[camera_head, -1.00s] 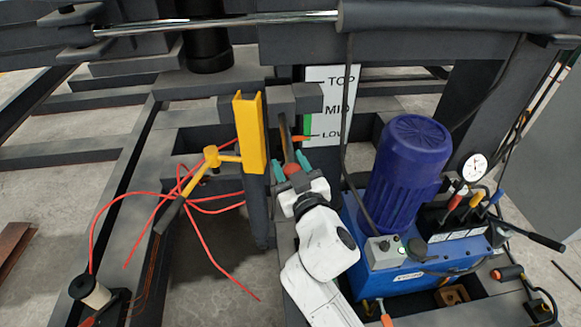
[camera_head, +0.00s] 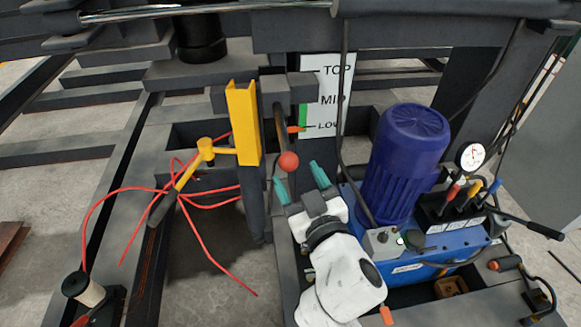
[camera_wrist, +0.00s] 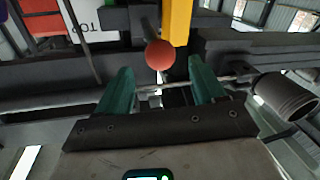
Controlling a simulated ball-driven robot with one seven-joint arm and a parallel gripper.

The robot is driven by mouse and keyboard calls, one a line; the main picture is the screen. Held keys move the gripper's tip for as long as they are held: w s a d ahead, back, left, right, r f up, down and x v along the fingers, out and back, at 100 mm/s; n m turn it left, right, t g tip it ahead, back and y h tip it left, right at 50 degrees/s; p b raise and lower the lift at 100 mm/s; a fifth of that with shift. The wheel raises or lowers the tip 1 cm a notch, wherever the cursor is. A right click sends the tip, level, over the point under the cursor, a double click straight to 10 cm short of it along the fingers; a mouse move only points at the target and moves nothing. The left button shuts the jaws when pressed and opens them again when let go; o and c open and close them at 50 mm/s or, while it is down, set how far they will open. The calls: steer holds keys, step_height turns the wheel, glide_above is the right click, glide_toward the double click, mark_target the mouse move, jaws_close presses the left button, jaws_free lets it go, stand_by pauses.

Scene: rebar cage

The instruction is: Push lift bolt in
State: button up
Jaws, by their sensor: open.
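The lift bolt shows as a grey bar (camera_head: 279,128) with a red ball knob (camera_head: 288,161) at its near end, beside the yellow upright. The knob also shows in the wrist view (camera_wrist: 160,54), beyond and between my fingertips. My gripper (camera_head: 299,180) is open, its two teal fingers apart, just below and to the right of the knob in the head view. Nothing is held between the fingers. A gap shows between the knob and the fingers in the wrist view. How deep the bolt sits in its housing is hidden.
A yellow channel (camera_head: 243,122) stands left of the knob. A TOP/MID/LOW scale board (camera_head: 324,108) is behind, with an orange pointer (camera_head: 296,129) near LOW. A blue motor (camera_head: 408,155) and hanging black cable are close on the right. Red cord (camera_head: 150,190) lies left.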

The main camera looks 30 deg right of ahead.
steer(key=shift+s+a, duration=0.2)
steer(key=shift+s, duration=1.2)
steer(key=shift+d, duration=0.1)
steer(key=s+d+f+m+g+h, duration=0.1)
steer(key=s+d+f+g, duration=0.35)
steer(key=f, duration=0.25)
steer(key=s+d+f+m+g+h, duration=0.1)
steer(key=s+d+f+m+g, duration=0.1)
steer(key=s+d+f+g, duration=0.35)
steer(key=s+a+f+n+g+y, duration=0.1)
steer(key=s+f+g+y, duration=0.3)
steer(key=s+f, duration=0.7)
steer(key=s+a+g, duration=0.1)
steer(key=s+g, duration=0.1)
steer(key=s, duration=0.1)
steer(key=shift+s+a+f+n+g, duration=0.15)
steer(key=shift+a+f+n+g, duration=0.05)
steer(key=shift+f+n+g, duration=0.2)
